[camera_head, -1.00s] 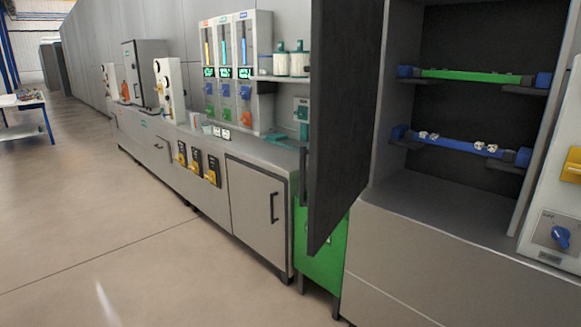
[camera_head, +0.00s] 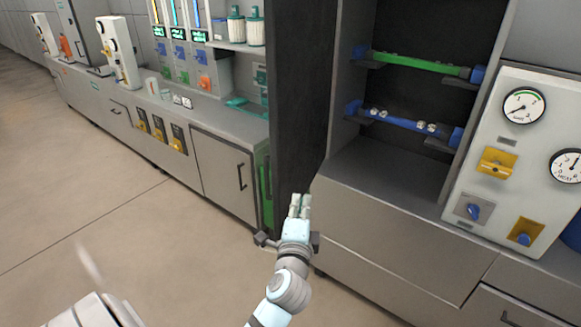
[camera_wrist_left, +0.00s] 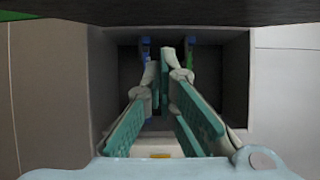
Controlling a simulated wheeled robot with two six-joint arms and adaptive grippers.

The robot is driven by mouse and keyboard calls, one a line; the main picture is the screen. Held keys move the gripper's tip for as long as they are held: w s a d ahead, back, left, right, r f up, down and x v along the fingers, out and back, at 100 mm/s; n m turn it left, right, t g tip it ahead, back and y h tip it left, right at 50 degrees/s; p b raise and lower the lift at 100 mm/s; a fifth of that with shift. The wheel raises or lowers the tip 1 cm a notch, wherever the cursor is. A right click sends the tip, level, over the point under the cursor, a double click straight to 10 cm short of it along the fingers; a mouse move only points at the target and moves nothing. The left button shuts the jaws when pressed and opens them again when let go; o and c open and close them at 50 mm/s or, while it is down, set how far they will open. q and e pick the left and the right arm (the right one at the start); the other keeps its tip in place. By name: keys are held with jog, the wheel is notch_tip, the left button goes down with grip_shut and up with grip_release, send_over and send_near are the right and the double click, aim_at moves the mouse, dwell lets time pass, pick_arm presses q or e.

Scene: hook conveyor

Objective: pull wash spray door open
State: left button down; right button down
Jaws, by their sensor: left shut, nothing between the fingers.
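The wash spray door (camera_head: 298,95) is a tall dark panel standing swung out from the cabinet at the centre of the head view. The cabinet interior (camera_head: 425,85) shows to its right, with a green bar (camera_head: 418,64) above a blue bar (camera_head: 405,122). My left gripper (camera_head: 300,203) is shut and empty, in front of the door's lower part; I cannot tell if it touches. In the left wrist view the fingertips (camera_wrist_left: 163,62) point toward the recess, and a dark strip, probably the door (camera_wrist_left: 160,10), crosses the top. My right gripper is out of view.
A gauge panel (camera_head: 510,150) with yellow and blue knobs stands at the right. A counter (camera_head: 215,120) with wash units and a lower cupboard runs along the left. The floor (camera_head: 80,200) at the left is clear.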

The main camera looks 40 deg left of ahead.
pick_arm(q)
jog(key=w+a, duration=0.7)
jog(key=a, duration=0.1)
jog(key=shift+a+f+p, duration=0.3)
jog(key=shift+a+f, duration=0.05)
jog(key=shift+a, duration=0.05)
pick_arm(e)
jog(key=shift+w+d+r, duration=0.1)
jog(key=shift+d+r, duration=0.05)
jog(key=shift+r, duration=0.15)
pick_arm(q)
jog(key=shift+w, duration=0.1)
